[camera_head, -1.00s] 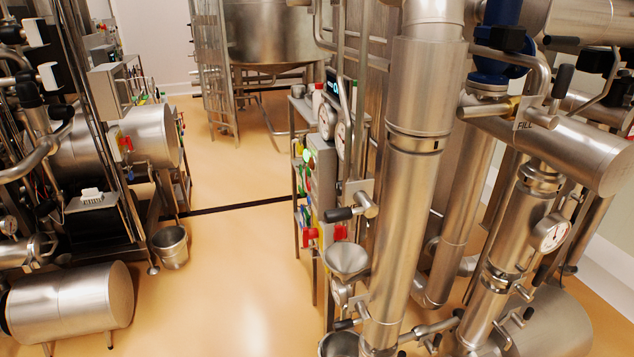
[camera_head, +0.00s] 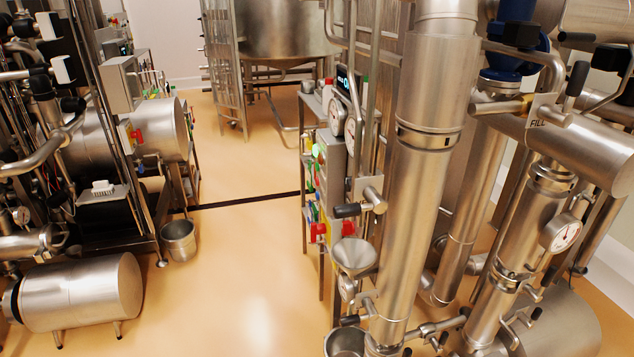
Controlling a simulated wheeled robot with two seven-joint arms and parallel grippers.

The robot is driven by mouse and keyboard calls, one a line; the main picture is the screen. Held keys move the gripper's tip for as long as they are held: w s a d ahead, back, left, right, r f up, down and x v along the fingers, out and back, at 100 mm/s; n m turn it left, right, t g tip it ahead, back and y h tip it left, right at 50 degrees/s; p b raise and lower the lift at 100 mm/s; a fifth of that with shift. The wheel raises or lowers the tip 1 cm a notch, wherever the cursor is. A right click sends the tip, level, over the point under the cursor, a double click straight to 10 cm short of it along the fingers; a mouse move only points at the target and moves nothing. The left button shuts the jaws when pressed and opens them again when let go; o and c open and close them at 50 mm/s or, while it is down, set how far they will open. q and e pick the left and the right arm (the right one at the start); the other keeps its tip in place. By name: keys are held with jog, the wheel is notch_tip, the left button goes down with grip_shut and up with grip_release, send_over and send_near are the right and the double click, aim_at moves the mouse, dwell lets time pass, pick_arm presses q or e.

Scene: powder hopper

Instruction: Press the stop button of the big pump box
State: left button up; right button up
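Neither of my grippers is in view. A narrow grey control box (camera_head: 328,160) stands right of the middle, seen nearly edge-on, with a lit green lamp (camera_head: 319,151) and small coloured parts on its left face. Red parts (camera_head: 318,232) with yellow show low on this stand. On the left, a grey box (camera_head: 121,84) is mounted on the machine frame, and a small red and yellow switch (camera_head: 137,136) sits below it. I cannot tell which of these is the big pump box, and no stop button can be made out for certain.
Open tan floor (camera_head: 235,260) runs between the left machinery and the right pipework. A steel bucket (camera_head: 179,240) stands at the left edge of this gap. A tall steel pipe (camera_head: 418,190), a funnel (camera_head: 354,257) and a valve handle crowd the right. A large tank (camera_head: 285,30) stands behind.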

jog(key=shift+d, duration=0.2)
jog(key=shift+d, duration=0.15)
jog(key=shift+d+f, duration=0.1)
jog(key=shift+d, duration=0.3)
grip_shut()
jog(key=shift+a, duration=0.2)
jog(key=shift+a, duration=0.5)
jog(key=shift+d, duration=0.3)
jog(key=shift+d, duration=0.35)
